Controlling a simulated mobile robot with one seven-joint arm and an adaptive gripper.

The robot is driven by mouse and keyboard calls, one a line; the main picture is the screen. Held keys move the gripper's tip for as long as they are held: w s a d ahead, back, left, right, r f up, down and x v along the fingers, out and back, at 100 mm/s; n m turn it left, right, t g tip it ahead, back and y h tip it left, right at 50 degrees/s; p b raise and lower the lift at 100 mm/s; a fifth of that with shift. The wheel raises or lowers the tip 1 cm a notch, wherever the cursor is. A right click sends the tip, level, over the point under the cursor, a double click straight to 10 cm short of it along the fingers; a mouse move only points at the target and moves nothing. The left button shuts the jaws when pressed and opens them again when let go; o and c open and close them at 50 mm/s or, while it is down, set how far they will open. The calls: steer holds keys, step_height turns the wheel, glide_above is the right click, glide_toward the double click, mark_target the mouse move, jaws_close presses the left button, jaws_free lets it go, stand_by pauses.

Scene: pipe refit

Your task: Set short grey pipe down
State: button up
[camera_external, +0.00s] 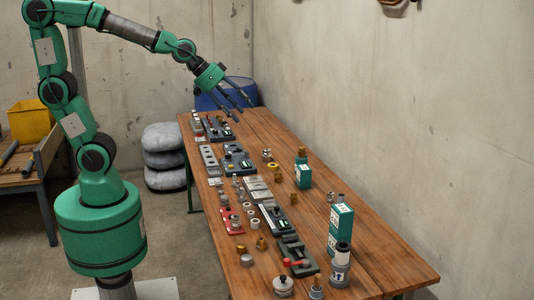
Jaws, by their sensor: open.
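My gripper (241,110) hangs in the air over the far part of the wooden table (385,250). Its fingers are spread and point down to the right, with nothing visible between them. I cannot tell for sure which piece is the short grey pipe; several small grey fittings lie on the table. One short grey cylinder (246,260) stands near the left edge toward the front. It is well apart from my gripper.
Dark trays and fixtures (236,160) with small parts run along the table's left side. Teal boxes (341,222) and a dark-topped canister (341,265) stand at the right front. A blue barrel (212,101) is behind the table. The table's right strip is largely clear.

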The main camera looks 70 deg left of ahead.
steer(key=s+a+g+y, duration=0.1)
steer(key=s+a, duration=0.3)
steer(key=s, duration=0.7)
steer(key=s+a+g+y, duration=0.1)
steer(key=s+a, duration=0.3)
steer(key=s, duration=0.8)
steer(key=shift+s+a+f+g, duration=0.15)
steer(key=shift+a+f+g, duration=0.05)
steer(key=shift+f+g, duration=0.15)
